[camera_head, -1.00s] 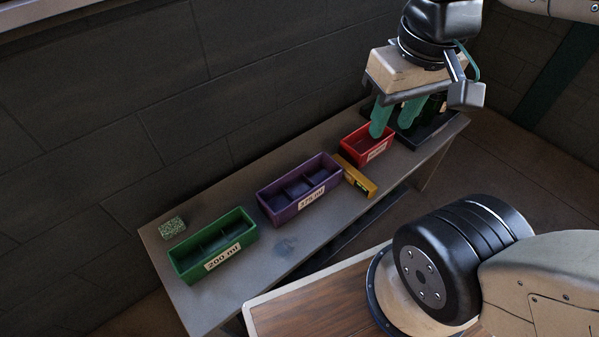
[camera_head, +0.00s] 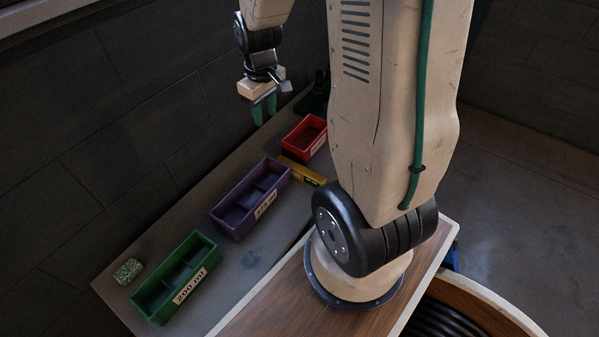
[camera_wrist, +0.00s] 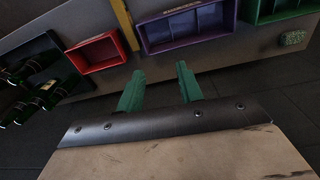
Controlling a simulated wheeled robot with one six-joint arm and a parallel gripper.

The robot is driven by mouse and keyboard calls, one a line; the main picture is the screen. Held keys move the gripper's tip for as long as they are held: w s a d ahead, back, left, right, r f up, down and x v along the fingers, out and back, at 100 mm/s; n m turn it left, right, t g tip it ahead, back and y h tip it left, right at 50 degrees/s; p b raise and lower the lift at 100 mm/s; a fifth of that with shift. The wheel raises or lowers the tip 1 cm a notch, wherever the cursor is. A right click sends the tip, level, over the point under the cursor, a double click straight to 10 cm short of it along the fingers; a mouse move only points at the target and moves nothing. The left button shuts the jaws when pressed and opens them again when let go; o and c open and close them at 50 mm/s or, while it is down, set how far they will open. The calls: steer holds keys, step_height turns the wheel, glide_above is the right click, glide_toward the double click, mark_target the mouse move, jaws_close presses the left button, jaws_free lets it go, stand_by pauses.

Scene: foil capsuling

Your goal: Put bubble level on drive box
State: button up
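The bubble level (camera_head: 303,171) is a yellow bar lying on the bench between the purple bin and the red bin. In the wrist view its yellow end (camera_wrist: 124,22) shows at the top, beyond my gripper's fingers. My gripper (camera_head: 264,112) hangs over the bench's wall side, left of the red bin in the head view. In the wrist view my gripper (camera_wrist: 157,80) has its two green fingers apart with nothing between them. I cannot make out a drive box in either view.
A red bin (camera_head: 304,138), a purple bin (camera_head: 237,224) and a green bin (camera_head: 150,300) stand in a row on the bench. A speckled block (camera_head: 128,271) lies by the green bin.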

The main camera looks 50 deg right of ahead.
glide_above(300, 168)
steer(key=w+a, duration=0.2)
steer(key=a, duration=0.2)
step_height(300, 168, down, 13)
steer(key=shift+n+g, duration=0.3)
steer(key=s+d+f, duration=0.1)
steer(key=f, duration=0.3)
steer(key=d+f, duration=0.1)
steer(key=f, duration=0.4)
steer(key=s+d+f, duration=0.1)
steer(key=d+f, duration=0.1)
steer(key=f, duration=0.2)
steer(key=shift+s+f, duration=0.2)
steer(key=shift+s, duration=0.15)
steer(key=f, duration=0.6)
steer(key=shift+w, duration=0.25)
jaws_close()
steer(key=shift+r, duration=5.05)
